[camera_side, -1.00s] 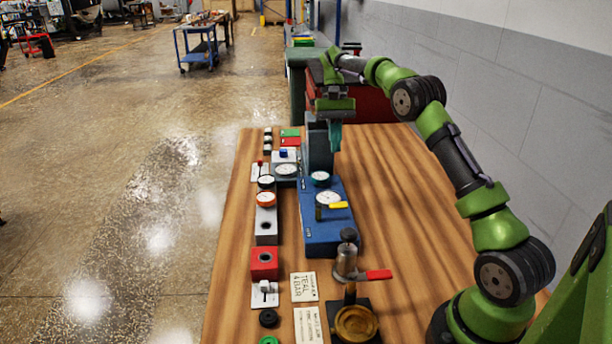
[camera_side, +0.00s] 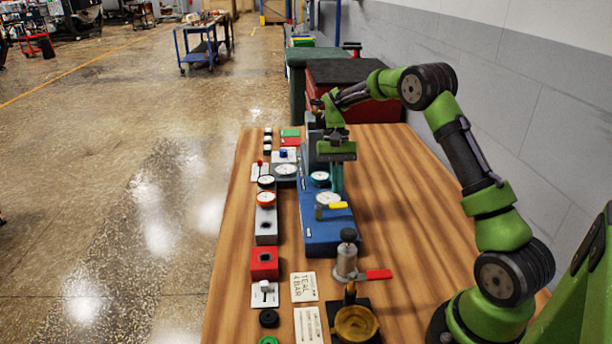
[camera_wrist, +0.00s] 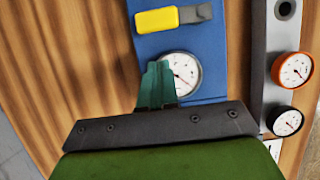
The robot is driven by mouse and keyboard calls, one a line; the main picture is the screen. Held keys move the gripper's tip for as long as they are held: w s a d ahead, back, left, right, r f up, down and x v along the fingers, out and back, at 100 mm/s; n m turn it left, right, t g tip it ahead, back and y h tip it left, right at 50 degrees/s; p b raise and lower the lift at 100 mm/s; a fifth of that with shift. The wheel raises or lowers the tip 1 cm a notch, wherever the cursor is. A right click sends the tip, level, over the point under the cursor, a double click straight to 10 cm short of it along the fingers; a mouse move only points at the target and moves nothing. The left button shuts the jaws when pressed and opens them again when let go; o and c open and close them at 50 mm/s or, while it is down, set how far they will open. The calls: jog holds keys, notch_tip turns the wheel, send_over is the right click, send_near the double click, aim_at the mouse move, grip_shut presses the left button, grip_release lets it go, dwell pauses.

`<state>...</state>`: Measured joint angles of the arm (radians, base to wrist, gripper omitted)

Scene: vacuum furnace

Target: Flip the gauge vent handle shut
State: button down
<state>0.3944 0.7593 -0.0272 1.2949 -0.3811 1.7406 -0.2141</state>
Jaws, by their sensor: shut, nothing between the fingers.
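The yellow handle (camera_side: 338,205) lies crosswise on the blue panel (camera_side: 318,236), beside a white-faced gauge (camera_side: 325,198), its yellow end pointing right. In the wrist view the yellow handle (camera_wrist: 158,20) shows at the top, its grey lever running right across the blue panel (camera_wrist: 188,42). The gauge (camera_wrist: 188,72) is below it, partly covered by my fingers. My gripper (camera_side: 337,189) has teal fingers, shut and empty, above the panel's right side, just beyond the handle. In the wrist view my gripper (camera_wrist: 158,66) is apart from the handle. Contact with the panel cannot be told.
An orange-rimmed gauge (camera_side: 266,199) and a black-rimmed gauge (camera_side: 266,181) stand in the row left of the panel. A red-handled valve (camera_side: 378,274) stands nearer the camera. The wooden table (camera_side: 415,225) is clear to the right.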

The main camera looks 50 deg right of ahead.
aim_at(346, 206)
jog(key=shift+s+a, duration=1)
jog(key=shift+s+a+m, duration=0.1)
jog(key=shift+s+m, duration=0.3)
jog(key=shift+m, duration=0.3)
jog(key=shift+s+a+m+t+y, duration=0.3)
jog(key=shift+s+m+t, duration=0.3)
jog(key=shift+m, duration=0.4)
jog(key=m, duration=0.1)
jog(key=s+a+m+t, duration=0.1)
jog(key=m, duration=0.2)
jog(key=shift+s+a+m+t+y, duration=0.3)
jog(key=shift+s, duration=0.1)
jog(key=a+m+t, duration=0.1)
jog(key=m, duration=0.1)
jog(key=s+a+m+t, duration=0.1)
jog(key=a+m, duration=0.1)
jog(key=m, duration=0.1)
jog(key=shift+s, duration=0.15)
jog(key=a+m, duration=0.1)
jog(key=m, duration=0.1)
jog(key=a+m+t+h, duration=0.1)
jog(key=m, duration=0.1)
jog(key=shift+a, duration=0.35)
